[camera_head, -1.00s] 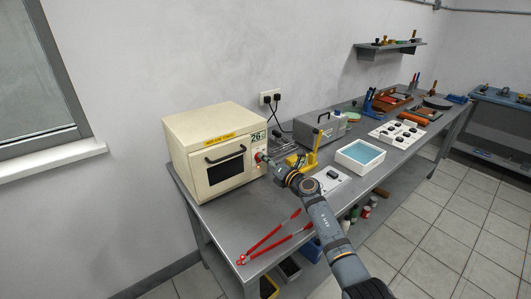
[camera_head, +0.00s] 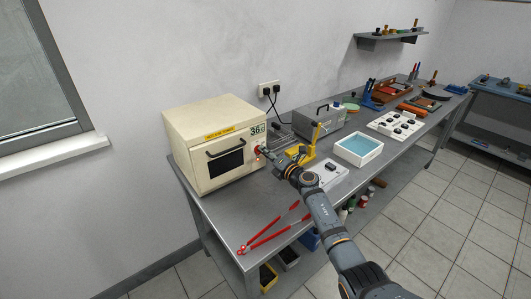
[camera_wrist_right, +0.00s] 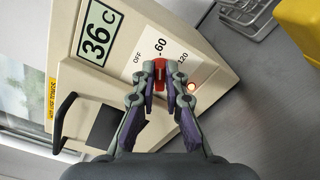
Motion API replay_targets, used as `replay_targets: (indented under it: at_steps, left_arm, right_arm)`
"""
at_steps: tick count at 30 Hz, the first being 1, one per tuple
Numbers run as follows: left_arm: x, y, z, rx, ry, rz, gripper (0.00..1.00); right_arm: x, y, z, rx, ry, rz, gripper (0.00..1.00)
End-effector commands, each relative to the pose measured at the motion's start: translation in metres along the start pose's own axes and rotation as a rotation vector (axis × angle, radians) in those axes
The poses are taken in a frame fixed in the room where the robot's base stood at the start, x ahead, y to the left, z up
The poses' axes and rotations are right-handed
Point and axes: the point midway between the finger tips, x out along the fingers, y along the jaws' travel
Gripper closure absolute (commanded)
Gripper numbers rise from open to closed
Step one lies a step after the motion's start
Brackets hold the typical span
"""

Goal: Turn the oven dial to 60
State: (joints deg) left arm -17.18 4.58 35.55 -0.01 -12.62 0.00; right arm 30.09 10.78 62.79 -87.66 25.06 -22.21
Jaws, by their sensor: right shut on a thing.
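The cream oven (camera_head: 212,145) stands at the left end of the grey bench. Its display (camera_wrist_right: 99,34) reads 36 C in the right wrist view. The red dial (camera_wrist_right: 159,75) sits on a white scale marked OFF, 60 and 120. My right gripper (camera_wrist_right: 160,72) is shut on the dial, one finger on each side. The dial's upper end points close to the 60 mark. An orange lamp (camera_wrist_right: 191,87) glows beside the dial. In the head view the right gripper (camera_head: 265,152) is at the oven's front right. My left gripper is not in view.
Red-handled tongs (camera_head: 272,232) lie on the bench in front of the oven. A yellow stand (camera_head: 303,148) is close to the right of my gripper. A white tray with blue inside (camera_head: 358,150) stands further right.

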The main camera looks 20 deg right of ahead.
Motion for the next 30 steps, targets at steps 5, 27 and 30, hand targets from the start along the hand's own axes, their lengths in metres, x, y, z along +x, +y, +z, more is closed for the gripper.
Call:
replay_targets:
  at_steps: [5, 27, 30]
  left_arm:
    - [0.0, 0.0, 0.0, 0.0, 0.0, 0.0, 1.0]
    - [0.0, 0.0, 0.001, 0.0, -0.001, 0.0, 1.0]
    - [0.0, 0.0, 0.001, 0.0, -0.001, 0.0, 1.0]
  right_arm:
    - [0.0, -0.001, -0.001, -0.001, 0.001, -0.002, 0.77]
    - [-0.068, -0.003, -0.001, -0.007, 0.003, -0.005, 0.66]
    - [-0.09, -0.002, -0.001, -0.004, 0.002, -0.004, 0.66]
